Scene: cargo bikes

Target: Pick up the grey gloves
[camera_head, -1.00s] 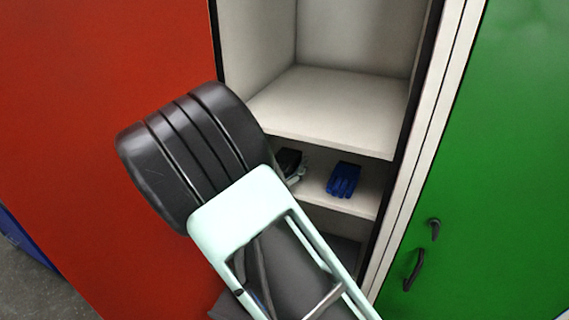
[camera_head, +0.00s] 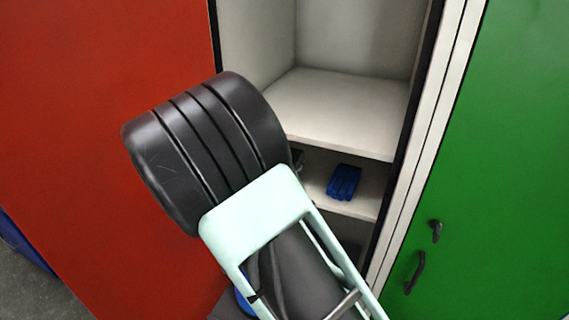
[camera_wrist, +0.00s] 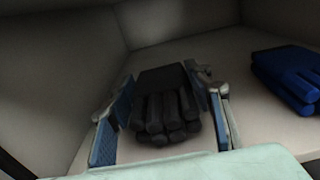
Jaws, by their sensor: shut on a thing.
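The grey gloves (camera_wrist: 165,108) look dark grey, nearly black, and lie between the fingers of my gripper (camera_wrist: 163,125) in the wrist view. The gripper is shut on them, with a blue-padded finger on each side. I cannot tell whether the gloves touch the shelf or are just above it. In the head view my arm hides the gloves and most of the gripper; only a small bit of the gripper (camera_head: 297,160) shows at the shelf.
Blue gloves (camera_head: 344,183) lie on the shelf (camera_head: 355,207) to the right; they also show in the wrist view (camera_wrist: 288,75). Another shelf (camera_head: 340,110) is just above. A red panel (camera_head: 90,150) stands left, a green door (camera_head: 500,170) right.

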